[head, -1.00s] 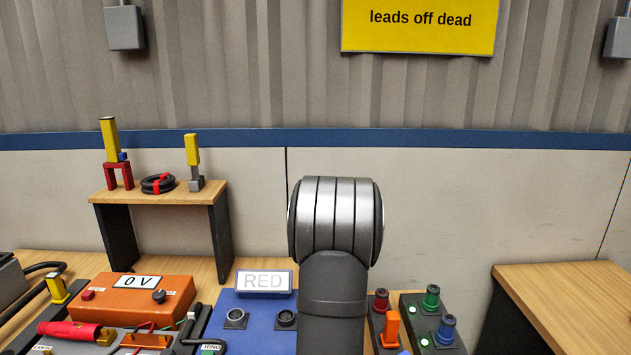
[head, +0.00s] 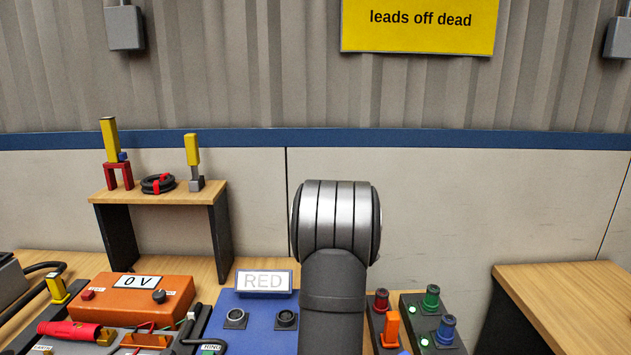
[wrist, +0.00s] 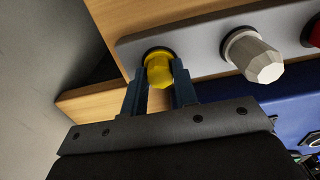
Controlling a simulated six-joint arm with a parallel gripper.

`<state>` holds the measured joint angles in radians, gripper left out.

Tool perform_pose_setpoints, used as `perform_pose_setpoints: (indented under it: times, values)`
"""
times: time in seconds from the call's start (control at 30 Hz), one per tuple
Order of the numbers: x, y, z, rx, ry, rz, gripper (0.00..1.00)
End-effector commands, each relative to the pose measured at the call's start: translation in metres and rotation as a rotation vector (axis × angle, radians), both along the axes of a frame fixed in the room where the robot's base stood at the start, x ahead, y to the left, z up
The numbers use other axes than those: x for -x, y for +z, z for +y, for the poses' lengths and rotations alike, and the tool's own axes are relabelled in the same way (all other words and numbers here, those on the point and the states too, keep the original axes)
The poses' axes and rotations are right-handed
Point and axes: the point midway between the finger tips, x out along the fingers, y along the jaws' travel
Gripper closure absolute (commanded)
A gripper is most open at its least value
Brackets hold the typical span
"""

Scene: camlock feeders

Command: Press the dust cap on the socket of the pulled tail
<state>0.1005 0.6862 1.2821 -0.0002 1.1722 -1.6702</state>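In the wrist view a yellow faceted cap (wrist: 158,71) sits against a dark ring on a grey strip. My gripper (wrist: 160,88) has one blue finger on each side of it, and the fingers look closed against its sides. A white faceted cap (wrist: 258,60) sits on the same strip to the right. In the head view my arm hides my gripper and the yellow cap. Two dark sockets, a left one (head: 236,317) and a right one (head: 286,319), show on the blue panel (head: 256,340). I cannot tell which socket belongs to the pulled tail.
A RED sign (head: 264,281) stands behind the sockets. An orange 0 V box (head: 140,300) and a red lead (head: 70,331) lie to the left. Coloured knobs, one green (head: 431,298), stand right of my arm. A small wooden shelf (head: 160,197) stands behind.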

Motion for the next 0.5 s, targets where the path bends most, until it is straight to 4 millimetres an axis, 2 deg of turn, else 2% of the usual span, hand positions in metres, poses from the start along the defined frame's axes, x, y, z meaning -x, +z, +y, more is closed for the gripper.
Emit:
perform_pose_setpoints:
  times: [0.17,0.5]
  values:
    - [0.000,0.002,0.000,0.000,0.000,0.000,1.00]
    - [0.000,0.018,0.000,0.000,0.000,-0.001,1.00]
